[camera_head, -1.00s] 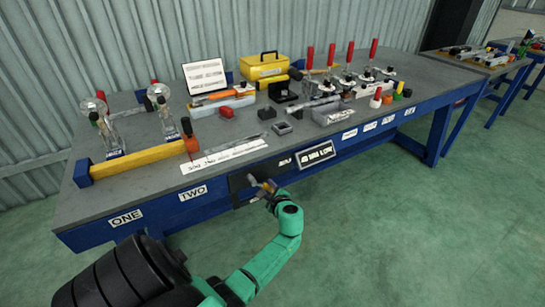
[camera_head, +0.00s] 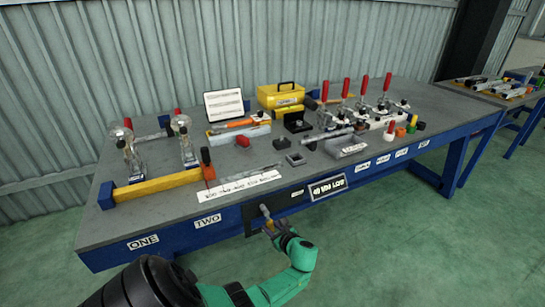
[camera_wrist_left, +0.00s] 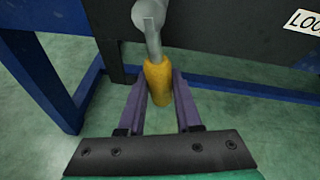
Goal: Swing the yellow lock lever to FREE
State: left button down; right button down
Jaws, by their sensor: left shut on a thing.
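The yellow lock lever (camera_wrist_left: 158,82) hangs down from a grey pivot arm (camera_wrist_left: 151,22) on the dark front panel of the bench, in the left wrist view. In the head view the lever (camera_head: 265,211) shows small at the bench front. My left gripper (camera_wrist_left: 159,92) has its two purple fingers on either side of the yellow handle and is shut on it. In the head view my left gripper (camera_head: 271,226) is at the lever, partly hidden by its own wrist. My right gripper is not in view. No FREE marking is readable.
The workbench (camera_head: 400,160) has a blue frame and a label plate (camera_head: 328,187) right of the lever. Its top carries red-handled clamps (camera_head: 361,84), a yellow toolbox (camera_head: 281,96) and a yellow bar (camera_head: 155,187). Green floor (camera_head: 440,240) in front is clear.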

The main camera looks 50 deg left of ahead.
pick_arm(q)
jog(key=shift+a, duration=0.1)
dwell(0.3)
jog(key=c, duration=0.6)
grip_release()
jog(key=shift+s+d+r, duration=0.1)
jog(key=shift+d+r, duration=0.1)
jog(key=shift+d, duration=0.15)
jog(key=p+v, duration=0.2)
jog(key=v, duration=1.1)
jog(key=shift+d, duration=0.35)
jog(key=shift+r, duration=0.1)
